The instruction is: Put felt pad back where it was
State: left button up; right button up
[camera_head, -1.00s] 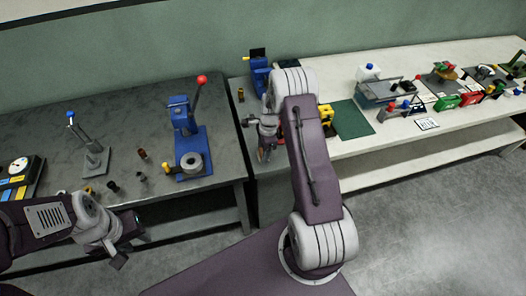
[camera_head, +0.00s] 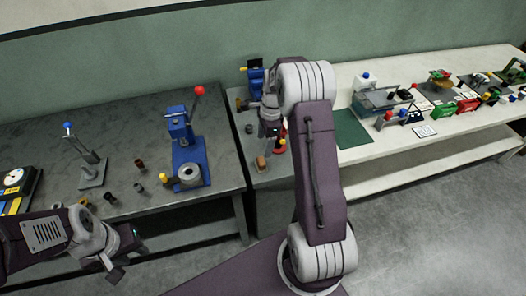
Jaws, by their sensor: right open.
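I cannot tell for sure which thing is the felt pad. A flat dark green sheet (camera_head: 351,129) lies on the same bench, right of my right arm. My right gripper is open, pointing down above the bench; no thing shows between its fingers. My left gripper (camera_head: 126,262) is low at the left, in front of the dark bench and apart from its objects. Its fingers look spread and empty.
The dark bench (camera_head: 110,125) carries a blue lever press (camera_head: 190,160), a grey stand (camera_head: 92,172) and small cylinders. A red-based tool (camera_head: 280,147) stands beside the tan block, partly behind my arm. Trays and tools crowd the pale bench's right part. Its front edge (camera_head: 440,145) is clear.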

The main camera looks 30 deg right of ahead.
jog(key=s+a+r+n, duration=0.1)
jog(key=s+a+n, duration=0.5)
jog(key=s+n, duration=0.3)
jog(key=s+a+r+n+h, duration=0.1)
jog(key=s+a+n, duration=0.5)
jog(key=s+n, duration=0.3)
jog(key=shift+a+r+n+t, duration=0.2)
jog(key=shift+r+n+t, duration=0.15)
jog(key=shift+n, duration=0.85)
jog(key=shift+s, duration=0.1)
